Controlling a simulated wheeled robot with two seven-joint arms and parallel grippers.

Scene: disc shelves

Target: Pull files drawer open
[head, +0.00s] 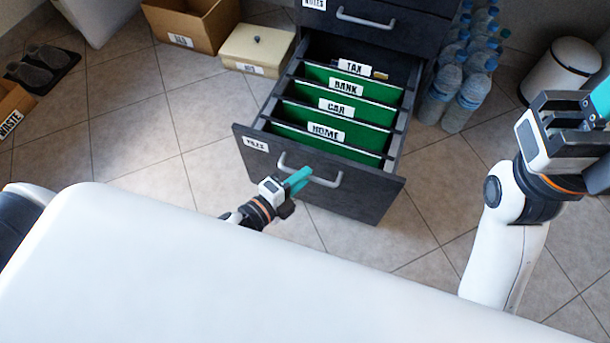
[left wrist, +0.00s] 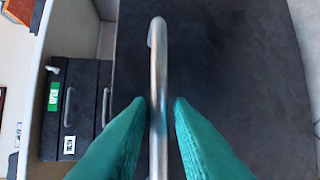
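The files drawer (head: 333,195) is dark grey with a "FILES" label and stands pulled out from its cabinet, its green hanging files showing. Its silver bar handle (head: 325,181) runs across the front; it also stands upright in the left wrist view (left wrist: 158,70). My left gripper (head: 298,180) is at the left part of the handle. In the left wrist view its teal fingers (left wrist: 159,105) lie on both sides of the bar, close against it. My right gripper (head: 600,105) is raised at the right edge, away from the drawer, its fingers partly cut off.
The notes drawer (head: 375,20) above is closed. Several water bottles (head: 465,75) and a white bin (head: 562,70) stand right of the cabinet. A labelled cream box (head: 258,48) and a cardboard box (head: 190,22) stand left. Floor left of the drawer is clear.

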